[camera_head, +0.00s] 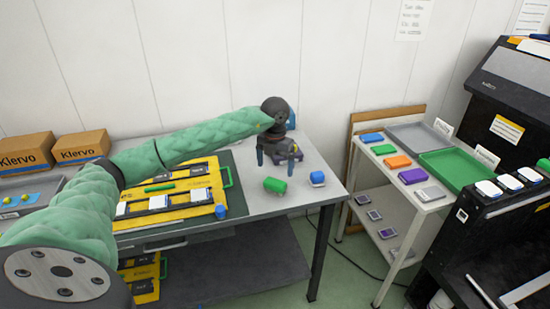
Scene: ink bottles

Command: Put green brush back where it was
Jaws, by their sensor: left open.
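My left gripper (276,161) points down over the right part of the grey table (258,203), near the wall. It is open. A grey and dark object (287,151) shows between and behind its fingers; I cannot tell if they touch it. A green cylinder (275,185) lies on the table just in front of the gripper, apart from it. A slim green bar (160,187), possibly the brush, lies on the yellow tray (203,196) at the left. Which green thing is the brush is not clear. My right gripper is not in view.
A small blue and white bottle (317,178) stands right of the green cylinder. A blue piece (221,211) is beside the yellow tray. Cardboard boxes (80,147) stand at the left. A white side table (428,199) holds coloured blocks and trays. A black machine (505,95) is at right.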

